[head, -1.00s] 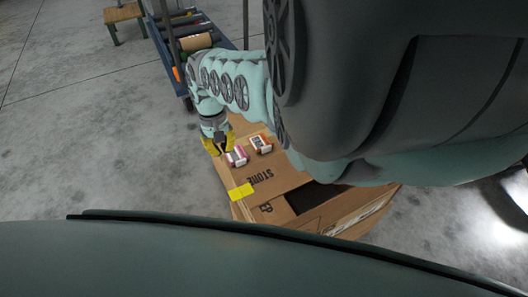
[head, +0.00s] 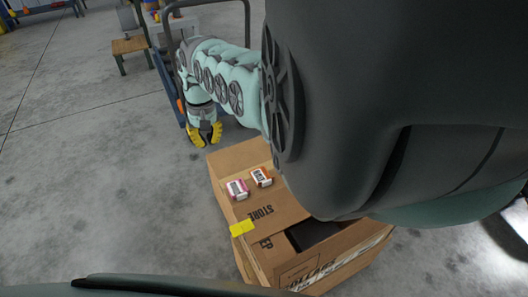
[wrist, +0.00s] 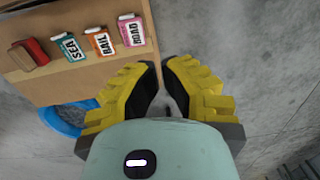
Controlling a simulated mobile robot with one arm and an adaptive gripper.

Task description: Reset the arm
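My gripper (head: 206,136) hangs at the end of my arm, over the floor just beyond the far left corner of a cardboard box. Its yellow fingers are apart with nothing between them; the wrist view also shows my gripper (wrist: 162,66) empty, with a gap between the fingertips. In the head view, a pink-and-white small box (head: 237,189) and an orange-and-white one (head: 261,177) lie on the cardboard box (head: 285,213), clear of the fingers. In the wrist view, small boxes labelled SEA (wrist: 69,48), RAIL (wrist: 99,42) and ROAD (wrist: 131,30) lie in a row.
A red item (wrist: 30,55) lies beside the SEA box. A blue round object (wrist: 62,120) is partly hidden below the cardboard edge. A yellow tag (head: 242,228) is on the cardboard box. A wooden stool (head: 131,46) stands far left. The grey floor at left is clear.

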